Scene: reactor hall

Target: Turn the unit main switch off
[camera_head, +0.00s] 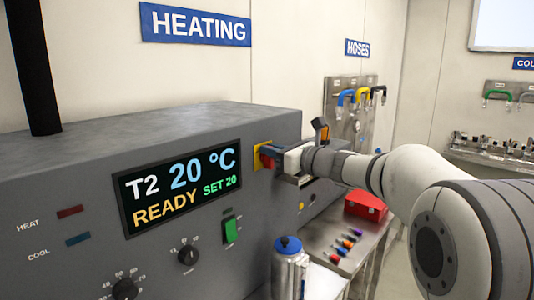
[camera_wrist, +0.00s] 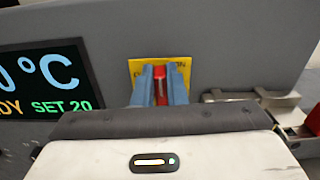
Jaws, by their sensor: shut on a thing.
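The unit main switch is a red handle (camera_wrist: 160,84) on a yellow plate (camera_wrist: 178,68), at the right end of the grey heating unit's front (camera_head: 70,175). In the wrist view the handle stands upright between the two blue-grey fingers of my gripper (camera_wrist: 160,85). My gripper is shut on it and hides part of the plate and its lettering. In the head view my gripper (camera_head: 270,158) reaches the plate (camera_head: 262,150) from the right, and the handle is largely hidden. The unit's display (camera_head: 180,188) is lit and reads T2 20 °C, READY, SET 20.
A green rocker switch (camera_head: 231,230) and black knobs (camera_head: 188,254) are on the unit's front. A blue-capped bottle (camera_head: 288,255) stands before it. A red box (camera_head: 365,206) sits on the steel bench to the right. Hoses (camera_head: 360,95) hang on the wall behind.

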